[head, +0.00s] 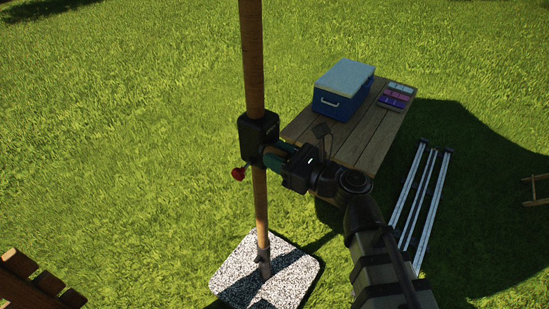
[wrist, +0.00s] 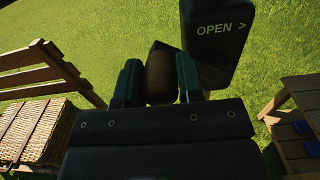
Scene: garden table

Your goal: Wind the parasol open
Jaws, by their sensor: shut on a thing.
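The wooden parasol pole (head: 253,55) rises from a speckled base plate (head: 233,278). A black winding housing (head: 258,132) sits around it, and a red knob (head: 238,173) sticks out low on the left. My gripper (head: 278,155) is just right of the pole at the housing. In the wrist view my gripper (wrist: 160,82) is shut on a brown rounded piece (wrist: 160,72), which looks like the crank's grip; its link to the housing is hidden. The housing (wrist: 215,50) with "OPEN >" lettering stands right of it. The parasol canopy is out of view.
A wooden table (head: 367,137) behind right holds a blue cool box (head: 338,108) and a tray of coloured items (head: 396,96). Pale rails (head: 420,200) lie on the right. A wooden bench (wrist: 60,60) and wicker basket (wrist: 35,128) stand left in the wrist view. Open grass surrounds.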

